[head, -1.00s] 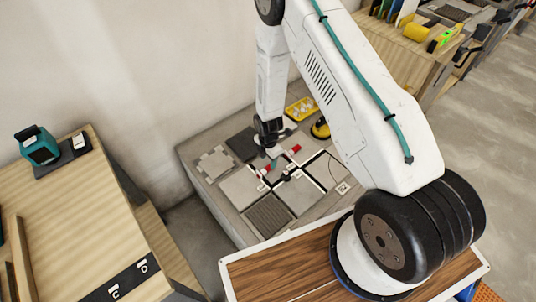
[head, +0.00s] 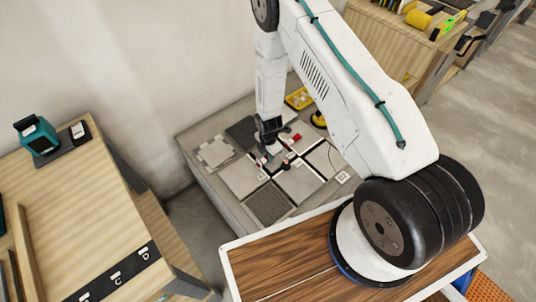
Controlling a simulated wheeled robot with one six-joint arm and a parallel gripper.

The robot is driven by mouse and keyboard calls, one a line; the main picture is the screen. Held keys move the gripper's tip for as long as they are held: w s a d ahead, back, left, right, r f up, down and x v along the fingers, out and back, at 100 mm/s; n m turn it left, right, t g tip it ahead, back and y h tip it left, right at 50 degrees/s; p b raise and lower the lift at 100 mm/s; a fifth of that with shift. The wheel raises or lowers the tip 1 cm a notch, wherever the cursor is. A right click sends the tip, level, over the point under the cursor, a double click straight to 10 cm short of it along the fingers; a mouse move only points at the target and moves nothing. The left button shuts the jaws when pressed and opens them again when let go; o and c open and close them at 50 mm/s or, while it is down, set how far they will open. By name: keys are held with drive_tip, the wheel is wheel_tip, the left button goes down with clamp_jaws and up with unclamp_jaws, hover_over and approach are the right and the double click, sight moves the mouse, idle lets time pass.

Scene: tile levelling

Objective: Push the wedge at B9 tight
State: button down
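Grey floor tiles (head: 297,185) lie on a low platform, with pale and dark gaps between them. My gripper (head: 269,154) points down over the joint between the tiles, close above them or touching. It is small and dark here, and I cannot tell whether its fingers are open or shut. A red wedge (head: 296,138) shows on the tiles to the right of my gripper. A small dark and reddish piece (head: 285,166) sits near the tile crossing. The wedge at B9 cannot be made out; no B9 label is readable.
A white label card (head: 342,177) lies at the platform's right side. A yellow tray (head: 299,98) and a yellow-and-black tool (head: 318,119) stand behind the tiles. A wooden bench (head: 85,215) with a teal device (head: 38,136) is at left.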

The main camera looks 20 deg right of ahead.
sight(265, 159)
drive_tip(key=c, duration=2.2)
unclamp_jaws()
drive_tip(key=shift+s+a, duration=0.2)
drive_tip(key=shift+a, duration=0.3)
drive_tip(key=shift+s+a, duration=0.15)
drive_tip(key=shift+a, duration=0.3)
drive_tip(key=c, duration=2.2)
unclamp_jaws()
drive_tip(key=c, duration=1.2)
unclamp_jaws()
drive_tip(key=shift+c, duration=0.2)
drive_tip(key=shift+r, duration=0.1)
wheel_tip(265, 159, up, 8)
drive_tip(key=shift+f, duration=0.2)
